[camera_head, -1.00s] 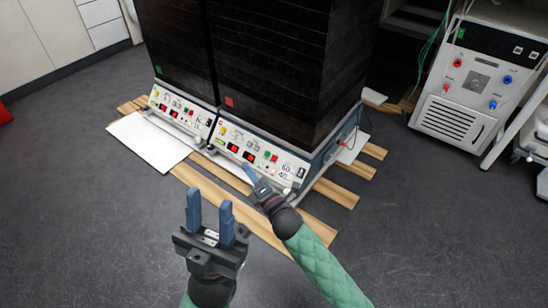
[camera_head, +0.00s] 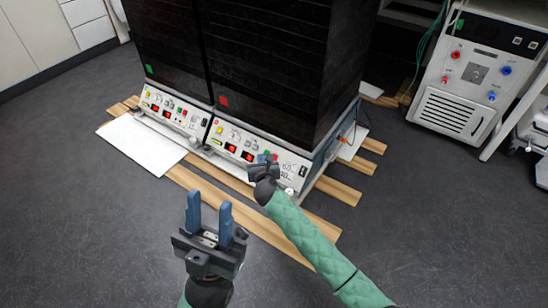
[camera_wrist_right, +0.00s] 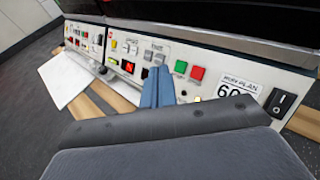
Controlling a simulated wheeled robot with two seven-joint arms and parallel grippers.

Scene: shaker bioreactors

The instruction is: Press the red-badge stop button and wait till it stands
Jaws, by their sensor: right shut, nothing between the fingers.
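Two dark shaker cabinets stand side by side; the left one bears a green badge (camera_head: 149,69), the right one a red badge (camera_head: 224,101). The red-badge unit's control panel (camera_head: 250,150) runs along its base. In the right wrist view, the panel carries a green button (camera_wrist_right: 180,67) with a red button (camera_wrist_right: 197,73) to its right. My right gripper (camera_head: 265,159) is shut and empty in front of this panel. Its fingertips (camera_wrist_right: 157,73) appear just left of the green button; contact cannot be told. My left gripper (camera_head: 209,200) is open and empty, apart from the panels.
Wooden slats (camera_head: 215,200) and a white board (camera_head: 140,145) lie on the floor. A white instrument cabinet (camera_head: 450,110) stands at the right.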

